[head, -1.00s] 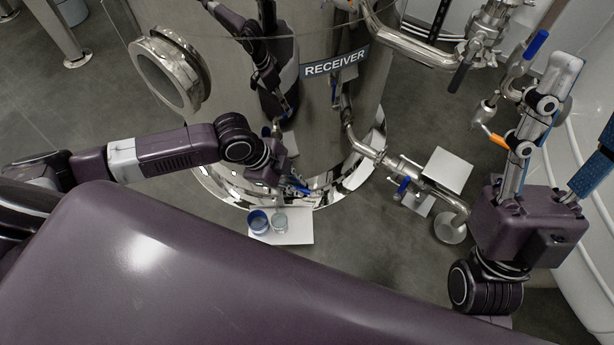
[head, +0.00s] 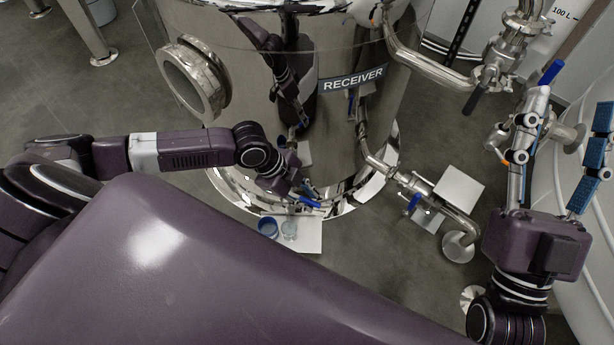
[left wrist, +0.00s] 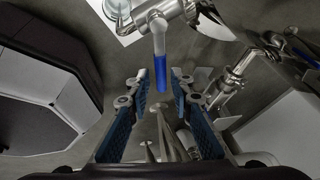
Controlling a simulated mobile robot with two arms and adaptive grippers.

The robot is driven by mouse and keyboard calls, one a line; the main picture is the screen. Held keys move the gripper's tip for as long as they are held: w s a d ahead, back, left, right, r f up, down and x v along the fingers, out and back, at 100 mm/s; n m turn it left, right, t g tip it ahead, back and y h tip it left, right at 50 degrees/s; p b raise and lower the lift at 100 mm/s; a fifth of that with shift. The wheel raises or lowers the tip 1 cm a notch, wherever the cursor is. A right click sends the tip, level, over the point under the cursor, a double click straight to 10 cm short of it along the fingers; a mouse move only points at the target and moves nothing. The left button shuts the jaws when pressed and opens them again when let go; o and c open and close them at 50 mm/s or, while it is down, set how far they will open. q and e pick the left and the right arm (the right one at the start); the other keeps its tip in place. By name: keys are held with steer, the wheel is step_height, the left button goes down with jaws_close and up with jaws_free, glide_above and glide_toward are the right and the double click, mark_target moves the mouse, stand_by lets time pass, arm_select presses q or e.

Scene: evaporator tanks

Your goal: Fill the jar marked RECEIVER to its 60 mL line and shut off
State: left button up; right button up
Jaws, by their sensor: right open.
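The steel tank labelled RECEIVER (head: 353,78) stands in the middle of the head view. A small clear jar (head: 289,230) stands on a white plate (head: 309,240) at its foot, beside a blue round lid or cup (head: 267,227). Any level in the jar is too small to read. My left gripper (head: 304,196) is by the blue-handled valve low on the tank, above the jar. In the left wrist view the blue handle (left wrist: 160,78) lies between the tips of my open left gripper (left wrist: 160,84), with gaps on both sides. My right gripper (head: 560,118) is open and empty at the right.
A pipe with another blue-handled valve (head: 413,203) leaves the tank to the right. A large white vessel (head: 592,235) stands close to my right arm.

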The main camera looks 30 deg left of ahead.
arm_select(q)
steer(key=shift+o, duration=0.3)
steer(key=shift+a+r, duration=0.2)
steer(key=shift+r, duration=0.1)
steer(key=v, duration=1.1)
steer(key=shift+r, duration=0.15)
steer(key=shift+s, duration=0.1)
